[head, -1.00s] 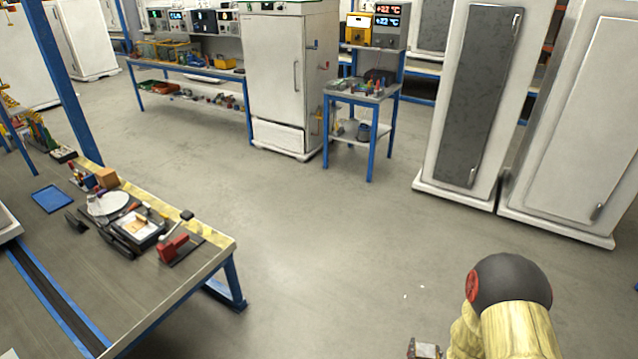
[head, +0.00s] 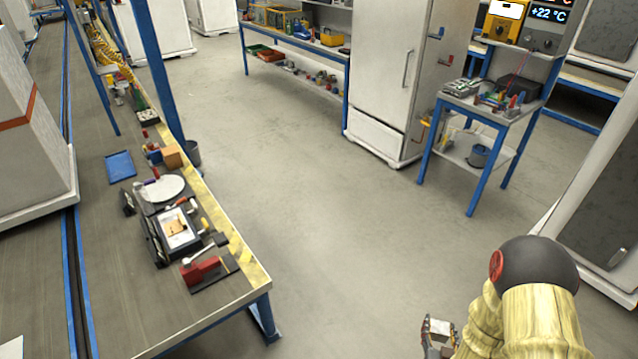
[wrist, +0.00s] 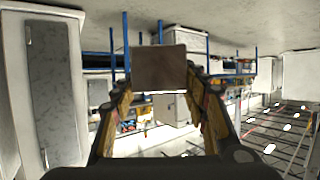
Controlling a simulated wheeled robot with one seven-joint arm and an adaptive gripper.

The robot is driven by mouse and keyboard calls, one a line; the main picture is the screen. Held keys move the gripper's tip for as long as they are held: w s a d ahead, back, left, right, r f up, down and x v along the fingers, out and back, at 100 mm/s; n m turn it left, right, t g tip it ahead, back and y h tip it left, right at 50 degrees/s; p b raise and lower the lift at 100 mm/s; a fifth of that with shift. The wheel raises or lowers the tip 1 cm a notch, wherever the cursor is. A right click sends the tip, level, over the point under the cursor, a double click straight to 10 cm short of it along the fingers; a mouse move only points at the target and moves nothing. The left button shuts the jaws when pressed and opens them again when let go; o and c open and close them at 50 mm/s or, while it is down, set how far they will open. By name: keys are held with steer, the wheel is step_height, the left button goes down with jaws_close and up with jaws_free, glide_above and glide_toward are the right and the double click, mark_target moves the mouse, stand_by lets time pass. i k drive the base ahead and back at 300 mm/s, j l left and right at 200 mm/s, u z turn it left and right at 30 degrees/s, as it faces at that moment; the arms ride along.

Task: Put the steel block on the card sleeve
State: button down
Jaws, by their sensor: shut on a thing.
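My gripper (head: 438,336) is at the lower right of the head view, out over the floor and away from the bench. In the wrist view my gripper (wrist: 160,85) is shut on the steel block (wrist: 160,68), a plain grey-brown square held between the fingertips. A flat dark holder with a white and tan face (head: 176,229) lies on the bench at the left; it may be the card sleeve, but I cannot tell for sure.
The workbench (head: 110,285) has a yellow-striped right edge. Near the holder are a red clamp (head: 205,269), a white disc (head: 165,188), an orange box (head: 172,156) and a blue tray (head: 120,166). Open floor (head: 330,230) lies between bench, white cabinet (head: 385,80) and blue-legged stand (head: 475,150).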

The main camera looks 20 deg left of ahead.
mark_target(171, 229)
steer(key=i+u, duration=0.15)
steer(key=i, duration=0.4)
steer(key=i+u, duration=0.15)
steer(key=i, duration=0.4)
steer(key=i+u, duration=0.2)
steer(key=i, duration=0.35)
steer(key=i+l+u, duration=0.15)
steer(key=i, duration=0.35)
steer(key=i+j+u, duration=0.1)
steer(key=i+u, duration=0.15)
steer(key=u, duration=0.2)
steer(key=i+u, duration=0.25)
steer(key=u, duration=0.2)
steer(key=i+l+u, duration=0.1)
steer(key=i+u, duration=0.15)
steer(key=u, duration=0.25)
steer(key=i+l+u, duration=0.2)
steer(key=u, duration=0.25)
steer(key=i+u, duration=0.6)
steer(key=u, duration=0.2)
steer(key=i+l+u, duration=0.2)
steer(key=u, duration=0.2)
steer(key=i+l, duration=0.05)
